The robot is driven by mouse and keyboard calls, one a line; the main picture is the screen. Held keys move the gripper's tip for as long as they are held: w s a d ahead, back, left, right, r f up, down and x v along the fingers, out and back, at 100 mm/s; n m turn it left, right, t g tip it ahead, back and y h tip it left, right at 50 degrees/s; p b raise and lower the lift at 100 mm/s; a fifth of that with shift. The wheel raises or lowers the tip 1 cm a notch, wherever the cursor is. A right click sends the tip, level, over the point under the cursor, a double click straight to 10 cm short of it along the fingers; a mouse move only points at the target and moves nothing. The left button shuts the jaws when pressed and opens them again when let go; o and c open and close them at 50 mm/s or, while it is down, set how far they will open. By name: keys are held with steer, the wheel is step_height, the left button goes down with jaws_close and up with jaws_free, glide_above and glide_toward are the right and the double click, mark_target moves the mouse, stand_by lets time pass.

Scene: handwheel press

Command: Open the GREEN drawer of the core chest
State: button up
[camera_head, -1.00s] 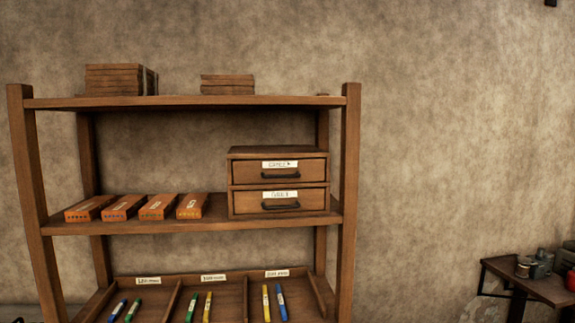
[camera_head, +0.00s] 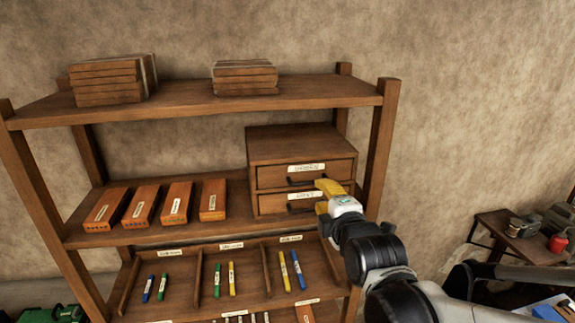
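The core chest (camera_head: 300,143) is a small brown wooden chest on the right end of the middle shelf. It has an upper drawer (camera_head: 275,179) and a lower drawer (camera_head: 270,205), both shut, each with a dark handle and a white label. The label lettering is too small to read surely, so I cannot tell which drawer is GREEN. My gripper (camera_head: 320,196) has yellow fingers that look spread apart. It is in front of the chest's right side, over the right part of the lower drawer and its handle. I cannot see whether it touches the handle; nothing shows held.
Several orange boxes (camera_head: 154,205) stand left of the chest on the shelf. Boards (camera_head: 108,80) are stacked on top. A tray below holds colored markers (camera_head: 298,270). The right shelf post (camera_head: 380,150) is close to my arm. A side table (camera_head: 500,226) stands right.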

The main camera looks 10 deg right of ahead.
mark_target(312, 184)
steer(key=x, duration=0.9)
steer(key=shift+w+f, duration=0.15)
steer(key=shift+w, duration=0.25)
jaws_close()
